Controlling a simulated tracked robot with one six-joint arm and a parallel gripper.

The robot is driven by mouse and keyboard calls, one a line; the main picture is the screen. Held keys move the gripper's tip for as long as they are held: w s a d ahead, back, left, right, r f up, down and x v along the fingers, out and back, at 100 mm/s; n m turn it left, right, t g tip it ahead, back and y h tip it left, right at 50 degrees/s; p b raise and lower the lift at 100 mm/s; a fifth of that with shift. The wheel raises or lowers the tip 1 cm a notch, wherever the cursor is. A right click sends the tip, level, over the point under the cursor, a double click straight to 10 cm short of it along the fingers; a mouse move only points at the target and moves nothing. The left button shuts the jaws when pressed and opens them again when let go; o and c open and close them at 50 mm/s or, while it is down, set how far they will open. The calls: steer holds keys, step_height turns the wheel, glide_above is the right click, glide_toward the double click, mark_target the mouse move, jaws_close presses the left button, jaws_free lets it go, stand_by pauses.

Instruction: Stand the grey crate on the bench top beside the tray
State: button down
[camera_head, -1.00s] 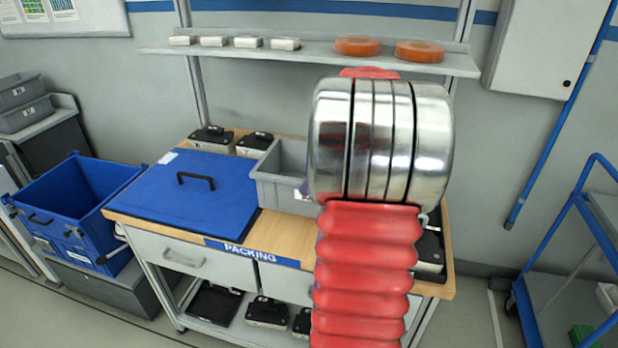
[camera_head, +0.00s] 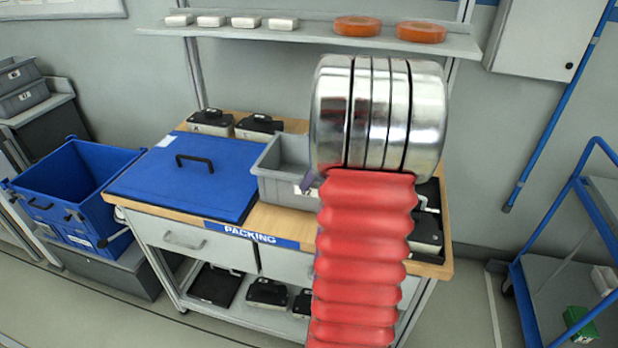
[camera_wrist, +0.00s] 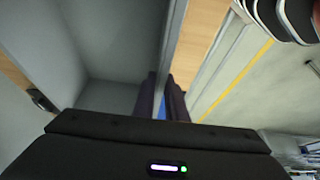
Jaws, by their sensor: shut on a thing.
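The grey crate (camera_head: 285,187) is upright at the bench, between the blue lid and my arm in the head view. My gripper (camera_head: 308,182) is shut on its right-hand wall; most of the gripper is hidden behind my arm. In the wrist view my gripper (camera_wrist: 164,98) has its dark fingers either side of the crate wall, and the empty inside of the crate (camera_wrist: 115,50) shows. The crate's base is at or just over the bench top (camera_head: 280,224); I cannot tell if it touches. A black tray (camera_head: 428,256) with dark devices is at the bench's right end, partly hidden.
A blue lid (camera_head: 185,185) with a black handle lies left of the crate. Black-and-white devices (camera_head: 258,126) stand behind. A shelf (camera_head: 320,38) with orange rolls hangs above. A blue bin (camera_head: 75,180) is at left, a blue trolley (camera_head: 575,230) at right.

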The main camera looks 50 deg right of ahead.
steer(key=shift+f, duration=0.45)
stand_by(0.4)
steer(key=c, duration=1.7)
jaws_free()
steer(key=shift+f, duration=0.1)
steer(key=v, duration=1.4)
steer(key=shift+f, duration=0.1)
